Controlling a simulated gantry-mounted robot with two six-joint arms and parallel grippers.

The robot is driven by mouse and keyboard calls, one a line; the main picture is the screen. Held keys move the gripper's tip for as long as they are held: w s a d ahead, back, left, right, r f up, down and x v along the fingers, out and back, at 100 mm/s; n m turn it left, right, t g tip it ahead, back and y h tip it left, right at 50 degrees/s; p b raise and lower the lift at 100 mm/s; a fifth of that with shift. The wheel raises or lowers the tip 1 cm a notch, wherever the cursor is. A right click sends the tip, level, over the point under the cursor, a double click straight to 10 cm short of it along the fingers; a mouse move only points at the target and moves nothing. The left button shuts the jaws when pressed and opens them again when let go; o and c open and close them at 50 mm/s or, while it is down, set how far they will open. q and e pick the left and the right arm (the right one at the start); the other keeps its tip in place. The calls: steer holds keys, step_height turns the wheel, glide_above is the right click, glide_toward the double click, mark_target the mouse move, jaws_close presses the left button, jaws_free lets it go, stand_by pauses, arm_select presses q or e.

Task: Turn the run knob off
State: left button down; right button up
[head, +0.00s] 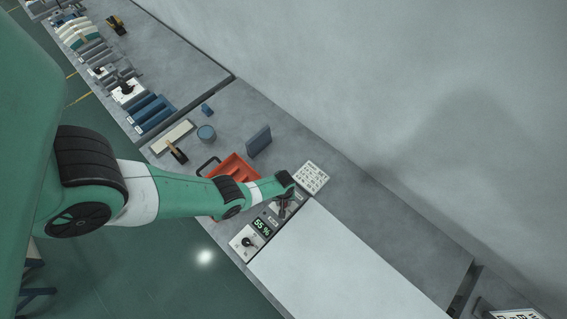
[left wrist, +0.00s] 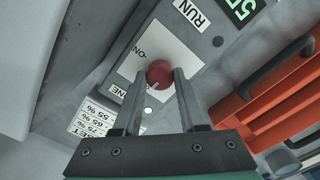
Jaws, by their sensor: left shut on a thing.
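The run knob (left wrist: 158,71) is a red round knob on a white plate, by the words RUN and ON, in the left wrist view. My left gripper (left wrist: 159,80) is shut on it, one finger on each side. A pale pointer mark shows on the knob's near edge, but the setting is hard to read. My right gripper is not in view.
A second, black knob (head: 248,241) sits on a white plate beside the display. A red-orange tray (head: 234,168) lies beside my forearm. A printed white card (head: 312,178) lies just past the gripper. A large pale surface (head: 335,265) is at the right.

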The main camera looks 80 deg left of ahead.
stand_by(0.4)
arm_select(q)
steer(key=shift+c, duration=2.2)
jaws_free()
